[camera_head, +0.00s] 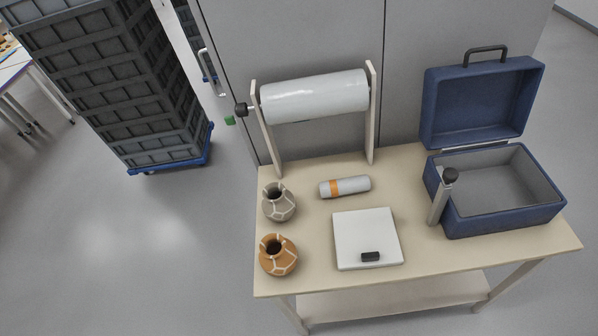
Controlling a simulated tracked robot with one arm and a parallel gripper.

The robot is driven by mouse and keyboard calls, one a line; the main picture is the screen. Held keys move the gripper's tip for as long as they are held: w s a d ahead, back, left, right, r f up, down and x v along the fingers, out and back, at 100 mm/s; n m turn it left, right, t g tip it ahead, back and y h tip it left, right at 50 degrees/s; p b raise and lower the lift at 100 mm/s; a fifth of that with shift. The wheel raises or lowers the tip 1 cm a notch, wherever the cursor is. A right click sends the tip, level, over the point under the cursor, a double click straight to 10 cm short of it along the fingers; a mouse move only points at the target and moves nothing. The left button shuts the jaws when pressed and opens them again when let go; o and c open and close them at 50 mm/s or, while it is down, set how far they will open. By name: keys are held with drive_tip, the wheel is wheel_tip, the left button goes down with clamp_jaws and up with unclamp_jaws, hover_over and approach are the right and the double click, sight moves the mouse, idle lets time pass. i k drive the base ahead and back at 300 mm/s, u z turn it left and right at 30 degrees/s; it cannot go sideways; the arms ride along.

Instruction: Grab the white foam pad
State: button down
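A flat white square slab (367,228) lies on the beige table (300,285), near its front edge. A small black block or panel (370,257) shows at the slab's front edge. The slab is the only flat white pad-like thing in view, but I cannot tell whether it is foam. Nothing covers its top apart from the black piece. My gripper is not in view.
Two cracked-looking pots, grey (279,207) and orange (278,262), stand left of the slab. A banded cylinder (345,187) lies behind it. A large roll (315,97) hangs on a stand at the back. An open blue case (500,222) and short post (440,200) stand right.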

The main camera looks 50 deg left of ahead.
sight(365, 238)
drive_tip(key=u, duration=0.25)
drive_tip(key=k, duration=0.85)
drive_tip(key=u, duration=0.35)
